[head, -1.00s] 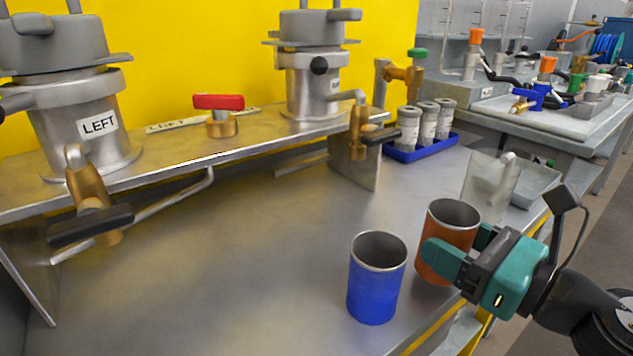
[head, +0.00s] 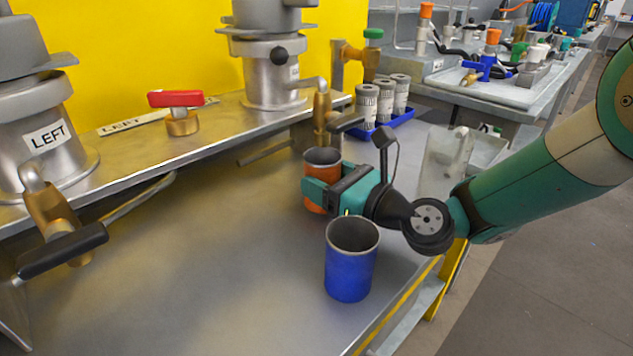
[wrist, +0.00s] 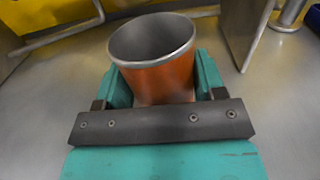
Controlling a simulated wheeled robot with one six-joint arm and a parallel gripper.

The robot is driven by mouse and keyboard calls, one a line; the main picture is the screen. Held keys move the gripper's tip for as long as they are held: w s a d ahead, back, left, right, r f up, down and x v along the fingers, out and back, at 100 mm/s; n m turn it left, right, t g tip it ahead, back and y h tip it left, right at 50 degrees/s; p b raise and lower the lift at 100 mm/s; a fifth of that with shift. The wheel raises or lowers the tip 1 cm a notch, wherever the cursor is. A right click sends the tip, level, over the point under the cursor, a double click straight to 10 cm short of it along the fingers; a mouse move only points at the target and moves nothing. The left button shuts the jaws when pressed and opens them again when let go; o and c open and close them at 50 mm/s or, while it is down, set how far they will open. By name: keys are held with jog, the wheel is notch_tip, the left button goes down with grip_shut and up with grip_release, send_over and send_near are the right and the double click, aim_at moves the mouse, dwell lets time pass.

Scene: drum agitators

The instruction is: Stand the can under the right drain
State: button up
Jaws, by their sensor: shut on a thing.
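My gripper (head: 327,188) is shut on the orange can (head: 316,202), one finger on each side. The can is upright and open-topped, and it looks empty in the wrist view (wrist: 165,75). It is near the right drain (head: 322,115), a brass valve with a black handle under the right drum (head: 270,75). The can is in front of and below this valve; I cannot tell if it touches the bench. A blue can (head: 350,272) stands upright on the bench, nearer the front edge. The left drain (head: 55,215) is under the drum labelled LEFT (head: 40,140).
A metal shelf (head: 215,135) carries the drums and a red-handled valve (head: 178,105). A blue tray (head: 395,122) with grey cylinders stands behind the right drain. A clear container (head: 445,160) is right of my gripper. The bench's middle left (head: 200,270) is clear.

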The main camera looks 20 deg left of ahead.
jog(key=shift+a+f, duration=0.1)
jog(key=shift+f, duration=0.35)
jog(key=o, duration=1)
jog(key=b+v, duration=0.3)
jog(key=v, duration=0.8)
jog(key=shift+s+d, duration=0.1)
jog(key=shift+d, duration=0.1)
jog(key=shift+s+d+r, duration=0.1)
jog(key=shift+s+d, duration=0.05)
jog(key=shift+d, duration=0.15)
